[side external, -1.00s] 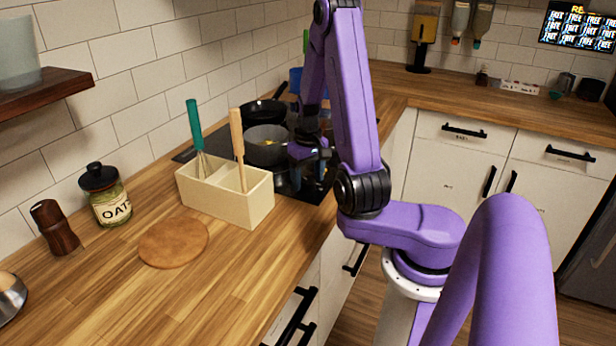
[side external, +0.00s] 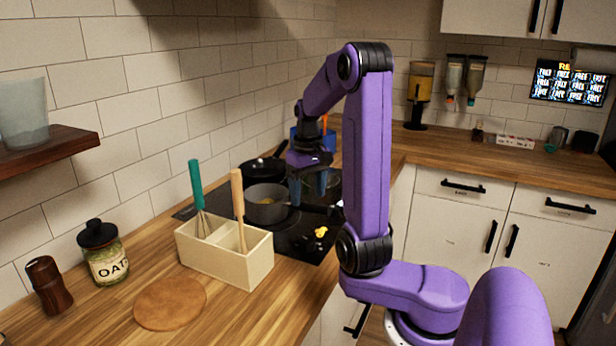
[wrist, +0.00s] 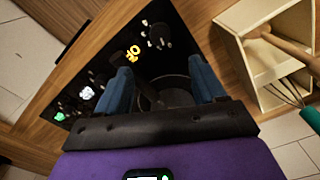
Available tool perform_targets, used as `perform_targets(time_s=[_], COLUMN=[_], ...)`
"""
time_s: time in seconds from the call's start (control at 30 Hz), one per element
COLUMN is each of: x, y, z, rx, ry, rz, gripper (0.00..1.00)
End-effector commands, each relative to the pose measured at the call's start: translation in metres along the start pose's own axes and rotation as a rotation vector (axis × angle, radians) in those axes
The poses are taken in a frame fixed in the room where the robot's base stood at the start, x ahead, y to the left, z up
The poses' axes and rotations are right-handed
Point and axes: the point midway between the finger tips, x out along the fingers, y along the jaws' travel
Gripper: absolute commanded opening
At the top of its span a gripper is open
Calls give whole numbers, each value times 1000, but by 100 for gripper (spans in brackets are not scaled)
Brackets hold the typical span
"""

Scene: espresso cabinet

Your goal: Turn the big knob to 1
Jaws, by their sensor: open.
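The black cooktop (side external: 290,238) carries a lit yellow marking (side external: 321,232) near its front edge, and this marking also shows in the wrist view (wrist: 134,52). A dark knob (wrist: 157,37) with small white marks around it sits by the yellow marking in the wrist view. More white and green marks lie farther left on the cooktop. I cannot tell which control is the big knob, or read its setting. My gripper (side external: 309,198) is open and empty above the cooktop, its blue fingers pointing down. In the wrist view the gripper (wrist: 160,88) has its fingers wide apart.
A grey pot (side external: 266,211) stands on the cooktop left of my gripper, with a black pan (side external: 263,167) behind. A cream utensil box (side external: 224,262) holds a whisk (side external: 198,190) and a wooden-handled tool (side external: 237,195). A round brown board (side external: 170,304) lies in front.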

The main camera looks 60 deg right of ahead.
Motion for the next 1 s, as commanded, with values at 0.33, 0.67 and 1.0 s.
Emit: perform_targets(time_s=[0.33,0.67,1.0], x=[-37,-39,-34], y=[0,0,-15], z=[0,0,-12], rx=[1,0,-242], ry=[1,-1,-71], rz=[0,0,35], gripper=[69,69,69])
